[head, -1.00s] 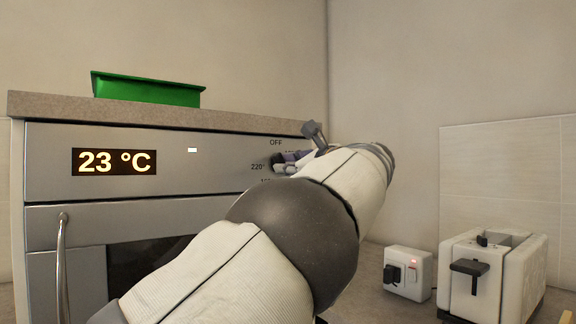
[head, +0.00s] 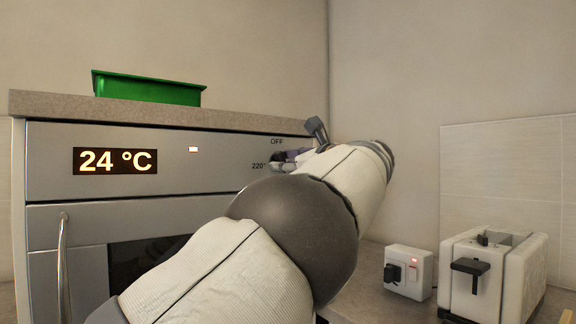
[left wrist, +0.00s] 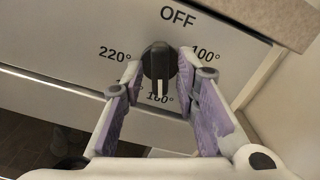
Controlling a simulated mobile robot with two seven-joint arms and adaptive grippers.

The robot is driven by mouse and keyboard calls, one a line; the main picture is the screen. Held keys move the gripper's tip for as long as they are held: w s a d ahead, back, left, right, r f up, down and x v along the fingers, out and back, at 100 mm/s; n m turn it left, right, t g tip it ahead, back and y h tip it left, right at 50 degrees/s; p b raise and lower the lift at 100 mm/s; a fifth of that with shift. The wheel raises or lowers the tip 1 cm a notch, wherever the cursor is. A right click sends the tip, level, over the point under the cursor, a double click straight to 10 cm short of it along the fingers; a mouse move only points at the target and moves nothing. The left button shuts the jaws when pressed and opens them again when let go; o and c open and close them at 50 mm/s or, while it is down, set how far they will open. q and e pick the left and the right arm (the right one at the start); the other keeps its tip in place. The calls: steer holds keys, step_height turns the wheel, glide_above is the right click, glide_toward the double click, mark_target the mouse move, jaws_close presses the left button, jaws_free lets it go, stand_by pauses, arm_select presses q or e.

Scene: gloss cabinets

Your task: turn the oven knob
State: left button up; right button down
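The oven knob (left wrist: 157,62) is dark and round, on the oven's grey front panel. Its white pointer mark points down to the 160° label, which it partly covers. OFF is above, 220° on the left and 100° on the right. My left gripper (left wrist: 161,72) has its two purple-padded fingers apart, one on each side of the knob. Whether either finger touches the knob is hard to tell. My right gripper is not in view.
The oven (head: 50,170) has a display (head: 115,161) reading 24 °C and a vertical bar handle. A green tray (head: 148,90) stands on the counter above. A socket box (head: 408,270) and a toaster (head: 495,270) stand at right. A wall is close to the panel's right end.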

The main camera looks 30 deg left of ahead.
arm_select(q)
steer(key=shift+f, duration=0.15)
steer(key=v, duration=1.2)
